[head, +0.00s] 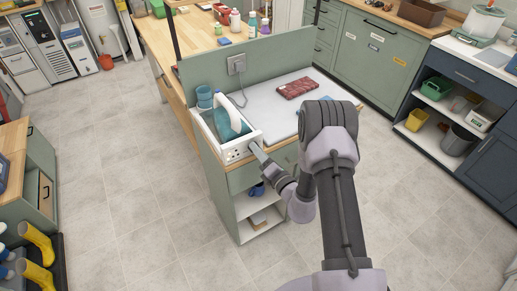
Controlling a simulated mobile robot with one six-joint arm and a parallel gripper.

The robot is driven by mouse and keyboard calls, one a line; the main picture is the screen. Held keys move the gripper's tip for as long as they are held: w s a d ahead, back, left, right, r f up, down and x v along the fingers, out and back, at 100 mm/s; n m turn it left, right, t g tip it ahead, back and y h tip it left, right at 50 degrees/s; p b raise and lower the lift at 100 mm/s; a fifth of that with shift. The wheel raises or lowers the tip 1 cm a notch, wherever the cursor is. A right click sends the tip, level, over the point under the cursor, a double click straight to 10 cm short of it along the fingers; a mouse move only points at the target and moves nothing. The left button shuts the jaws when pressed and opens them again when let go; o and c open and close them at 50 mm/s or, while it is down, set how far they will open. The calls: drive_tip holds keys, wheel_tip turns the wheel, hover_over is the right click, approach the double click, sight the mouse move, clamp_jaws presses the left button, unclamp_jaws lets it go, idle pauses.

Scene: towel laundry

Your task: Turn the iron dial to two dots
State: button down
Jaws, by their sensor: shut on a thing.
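A teal and white iron (230,124) rests in a white holder (234,153) on the left end of the ironing counter. The holder's front face carries small dark marks, too small to read. My gripper (253,148) reaches in from the right, its tip at the right part of that front face. It is shut on the iron dial, which the fingers hide, so its setting cannot be told.
A light ironing board (264,98) with a folded red cloth (296,87) lies right of the iron. Blue cups (204,97) stand behind the holder. A green panel (260,58) with an outlet rises at the back.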

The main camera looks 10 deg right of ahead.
drive_tip(key=shift+m+p, duration=0.35)
drive_tip(key=shift+m, duration=0.65)
drive_tip(key=c, duration=1)
unclamp_jaws()
drive_tip(key=shift+s, duration=0.1)
drive_tip(key=p+v, duration=0.1)
drive_tip(key=v, duration=1.6)
drive_tip(key=shift+s, duration=0.1)
